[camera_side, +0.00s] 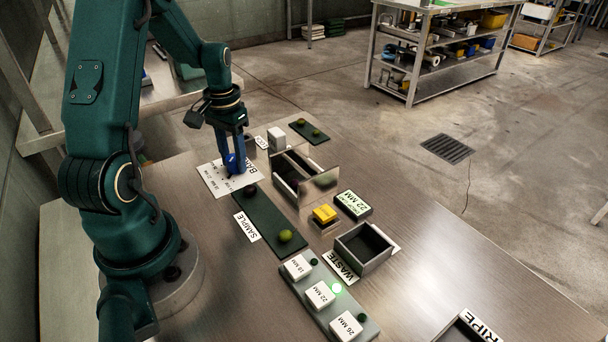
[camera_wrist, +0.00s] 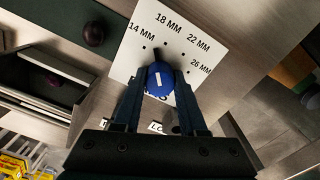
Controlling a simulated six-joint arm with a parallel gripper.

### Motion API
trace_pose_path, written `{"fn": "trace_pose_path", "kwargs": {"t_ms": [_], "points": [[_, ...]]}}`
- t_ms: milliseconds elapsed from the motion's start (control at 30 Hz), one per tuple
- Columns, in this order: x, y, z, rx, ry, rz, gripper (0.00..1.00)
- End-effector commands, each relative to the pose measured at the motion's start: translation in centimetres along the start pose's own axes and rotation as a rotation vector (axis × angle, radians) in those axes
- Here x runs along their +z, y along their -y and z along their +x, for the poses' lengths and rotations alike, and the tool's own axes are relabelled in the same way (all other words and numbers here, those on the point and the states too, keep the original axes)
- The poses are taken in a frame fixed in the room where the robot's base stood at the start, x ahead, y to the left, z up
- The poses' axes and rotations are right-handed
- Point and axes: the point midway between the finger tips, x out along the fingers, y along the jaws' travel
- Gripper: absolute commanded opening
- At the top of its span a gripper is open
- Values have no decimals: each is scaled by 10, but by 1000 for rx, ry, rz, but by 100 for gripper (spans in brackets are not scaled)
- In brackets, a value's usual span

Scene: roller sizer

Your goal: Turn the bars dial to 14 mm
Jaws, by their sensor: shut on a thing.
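The bars dial has a blue knob (camera_wrist: 160,80) on a white plate (camera_wrist: 125,60) marked 14, 18, 22 and 26 MM. My gripper (camera_wrist: 161,88) is shut on the knob from above, a finger on each side. A dark pointer tip shows at the knob's upper edge, facing roughly between the 14 and 18 MM labels; its exact setting is hard to tell. In the side view, my gripper (camera_side: 233,158) is over the plate (camera_side: 213,179), with the blue knob (camera_side: 236,163) between its fingers. The plate's lower lettering is partly hidden by the fingers.
A dark green sample tray (camera_side: 265,222) holds a dark ball and a green ball. Beside it stand a bin with a clear panel (camera_side: 320,180), a yellow button (camera_side: 325,213), a WASTE box (camera_side: 364,248) and a size button panel (camera_side: 335,310) with a lit green lamp by 22 MM.

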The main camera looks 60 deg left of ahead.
Motion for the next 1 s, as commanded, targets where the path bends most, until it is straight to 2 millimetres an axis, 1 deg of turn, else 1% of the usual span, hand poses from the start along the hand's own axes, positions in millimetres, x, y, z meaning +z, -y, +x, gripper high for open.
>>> {"fn": "trace_pose_path", "kwargs": {"t_ms": [200,500,700,1000], "points": [[0,0,-1,0,-1,-170,0],[0,0,-1,0,-1,-322,0],[0,0,-1,0,-1,-365,0],[0,0,-1,1,-1,-377,0]]}}
